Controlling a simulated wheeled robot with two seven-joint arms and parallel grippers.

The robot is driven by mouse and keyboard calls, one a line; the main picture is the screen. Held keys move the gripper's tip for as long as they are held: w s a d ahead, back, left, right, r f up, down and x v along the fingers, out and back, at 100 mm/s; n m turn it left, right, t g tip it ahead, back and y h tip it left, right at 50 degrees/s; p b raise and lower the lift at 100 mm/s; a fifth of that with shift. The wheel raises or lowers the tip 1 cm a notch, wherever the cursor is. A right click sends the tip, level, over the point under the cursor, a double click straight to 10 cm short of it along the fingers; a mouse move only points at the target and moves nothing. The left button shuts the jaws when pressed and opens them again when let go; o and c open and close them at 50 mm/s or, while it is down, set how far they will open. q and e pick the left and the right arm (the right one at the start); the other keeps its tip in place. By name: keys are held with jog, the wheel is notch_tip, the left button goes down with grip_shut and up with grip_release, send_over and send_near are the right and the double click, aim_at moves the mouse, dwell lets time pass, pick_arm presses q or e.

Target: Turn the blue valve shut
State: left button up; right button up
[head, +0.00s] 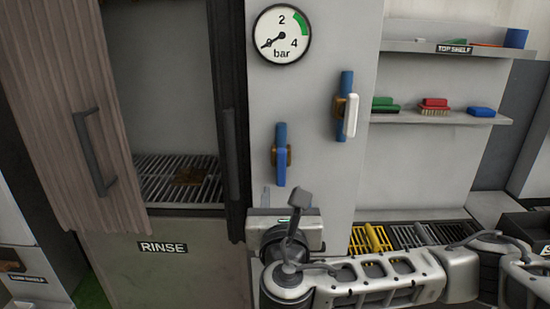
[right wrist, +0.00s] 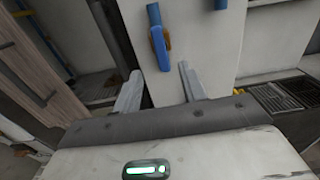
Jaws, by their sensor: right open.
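The blue valve (head: 281,167) is on the pale wall panel, its blue lever pointing down in line with a short blue pipe (head: 281,133), with a brass-coloured body behind it. In the right wrist view the blue lever (right wrist: 160,48) shows just beyond and between my fingers. My right gripper (right wrist: 160,88) is open, its two pale fingers apart on either side below the lever, with nothing between them. In the head view its body is just below the valve and its fingers are mostly hidden. My left gripper is not in view.
A second valve with a white lever (head: 350,116) is higher and to the right. A gauge (head: 281,34) above reads near 0 bar. Shelves with brushes (head: 434,104) are at right. A wooden door (head: 66,110) stands open by the rinse cabinet (head: 165,275).

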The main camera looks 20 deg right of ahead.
aim_at(281, 160)
jog(key=p+x, duration=0.2)
jog(key=x, duration=1.2)
jog(key=shift+w, duration=0.4)
jog(key=shift+d, duration=0.1)
jog(key=c, duration=0.8)
